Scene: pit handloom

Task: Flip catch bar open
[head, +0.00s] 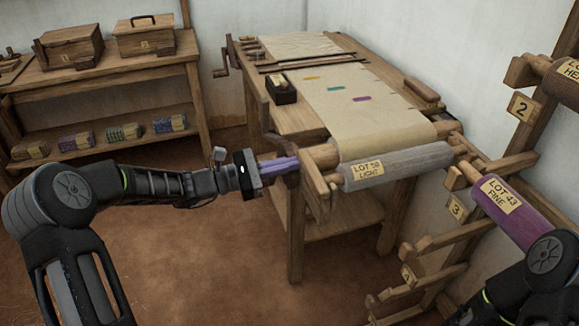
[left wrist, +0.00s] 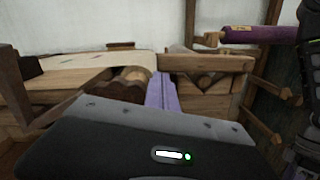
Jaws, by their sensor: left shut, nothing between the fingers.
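The wooden catch bar (head: 315,174) is at the left end of the cloth roller at the loom's front. In the left wrist view the catch bar (left wrist: 207,63) lies across the top of a notched wooden bracket (left wrist: 200,85), looking closed. My left gripper (head: 294,164) reaches in from the left, its purple fingers shut and empty. In the left wrist view the fingertips (left wrist: 160,78) appear just below and beside the bar's left end; I cannot tell whether they touch. The grey roll labelled LOT 38 LIGHT (head: 395,165) hangs at the front. My right gripper is not in view.
A purple roll labelled LOT 43 FINE (head: 512,210) rests on the wall rack at right. A small dark box (head: 281,90) stands on the loom's left side. A shelf bench (head: 110,70) with wooden boxes is at the back left. The floor before the loom is clear.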

